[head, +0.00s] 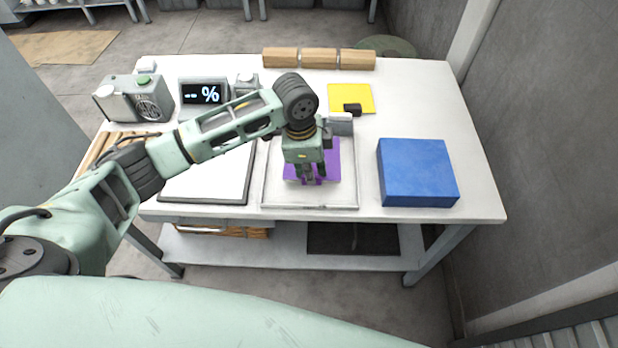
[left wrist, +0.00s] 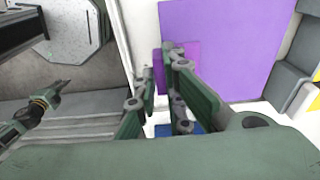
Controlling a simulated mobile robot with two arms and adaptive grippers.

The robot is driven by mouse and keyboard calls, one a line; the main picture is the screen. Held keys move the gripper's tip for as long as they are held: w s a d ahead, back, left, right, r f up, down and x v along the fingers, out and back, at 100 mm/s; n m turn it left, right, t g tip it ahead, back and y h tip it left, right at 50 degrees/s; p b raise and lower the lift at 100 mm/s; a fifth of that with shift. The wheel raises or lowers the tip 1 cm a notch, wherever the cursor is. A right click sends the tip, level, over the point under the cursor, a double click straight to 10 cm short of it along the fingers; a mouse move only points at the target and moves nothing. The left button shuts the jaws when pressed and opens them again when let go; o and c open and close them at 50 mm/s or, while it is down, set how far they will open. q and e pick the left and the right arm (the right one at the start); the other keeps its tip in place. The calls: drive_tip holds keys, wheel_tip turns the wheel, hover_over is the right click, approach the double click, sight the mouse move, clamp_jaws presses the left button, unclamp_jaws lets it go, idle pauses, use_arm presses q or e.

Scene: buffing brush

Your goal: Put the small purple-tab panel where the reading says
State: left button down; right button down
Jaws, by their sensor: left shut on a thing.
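My left gripper (head: 308,180) is shut on a small purple tab (left wrist: 162,68) of the purple panel (head: 326,152). The panel is a flat purple square, over the shallow white tray (head: 350,207) at the front middle of the table; I cannot tell whether it touches the tray. It also shows in the left wrist view (left wrist: 215,40), beyond the fingers (left wrist: 165,85). My arm hides part of the panel in the head view. What seems to be my right gripper (left wrist: 58,90) shows small in the left wrist view.
A blue block (head: 418,172) stands right of the tray, and a white panel with a dark edge (head: 205,178) lies left. A grey device with a green button (head: 135,98), a yellow sheet (head: 350,95) and wooden blocks (head: 319,58) are farther back. The table's right rear is clear.

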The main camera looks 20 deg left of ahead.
use_arm(q)
drive_tip(key=shift+a+f+p, duration=0.15)
drive_tip(key=shift+f+p, duration=0.3)
drive_tip(key=shift+f, duration=1.7)
drive_tip(key=c, duration=1.8)
unclamp_jaws()
drive_tip(key=shift+c, duration=0.2)
drive_tip(key=r, duration=0.4)
drive_tip(key=a+r+b, duration=0.1)
drive_tip(key=r, duration=0.7)
drive_tip(key=shift+s+a, duration=0.2)
